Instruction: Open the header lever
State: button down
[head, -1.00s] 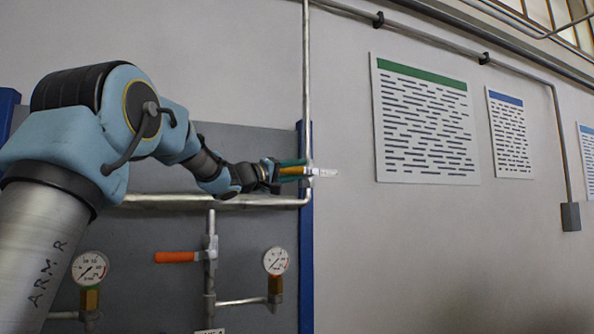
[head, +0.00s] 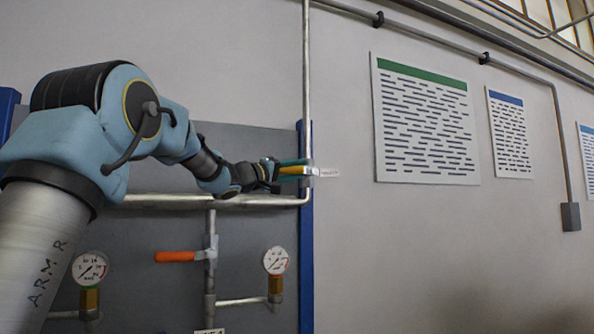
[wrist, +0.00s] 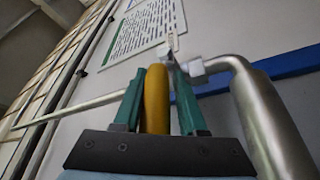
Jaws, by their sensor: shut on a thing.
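The yellow header lever (wrist: 155,100) lies between the green fingers of my gripper (wrist: 158,95) in the wrist view. My gripper (head: 293,170) is shut on the lever; the lever's yellow handle (head: 290,171) shows between the fingers in the head view. The lever points left from its valve (head: 311,171) on the vertical pipe, just above the pipe's bend. The valve and a small white tag (wrist: 173,41) show past the fingertips in the wrist view. The fingers hide part of the handle.
An orange lever (head: 175,256) sits on a lower valve, level and pointing left. Two gauges (head: 90,268) (head: 276,260) stand on either side of it. A horizontal pipe (head: 240,202) runs below my gripper.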

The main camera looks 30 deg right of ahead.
jog(key=shift+s+r+b, duration=0.25)
jog(key=shift+r+b, duration=0.1)
jog(key=shift+b, duration=0.2)
jog(key=shift+f+h+b, duration=0.3)
jog(key=shift+b, duration=0.95)
jog(key=f+h+b, duration=0.1)
jog(key=b, duration=0.6)
jog(key=shift+n, duration=0.3)
jog(key=n+t+h+b, duration=0.1)
jog(key=b, duration=0.5)
jog(key=f+t+h+b, duration=0.1)
jog(key=b, duration=0.6)
jog(key=shift+d+f+n+h, duration=0.1)
jog(key=shift+f+n+h, duration=0.1)
jog(key=shift+n+h, duration=0.15)
jog(key=n+t+b, duration=0.1)
jog(key=b, duration=0.2)
jog(key=shift+h+b, duration=0.25)
jog(key=shift+b, duration=0.15)
jog(key=shift+r+b, duration=0.15)
jog(key=shift+b, duration=0.25)
jog(key=c, duration=0.7)
grip_release()
jog(key=shift+o, duration=0.5)
jog(key=shift+t, duration=0.4)
jog(key=shift+w+f, duration=0.1)
jog(key=shift+f, duration=0.1)
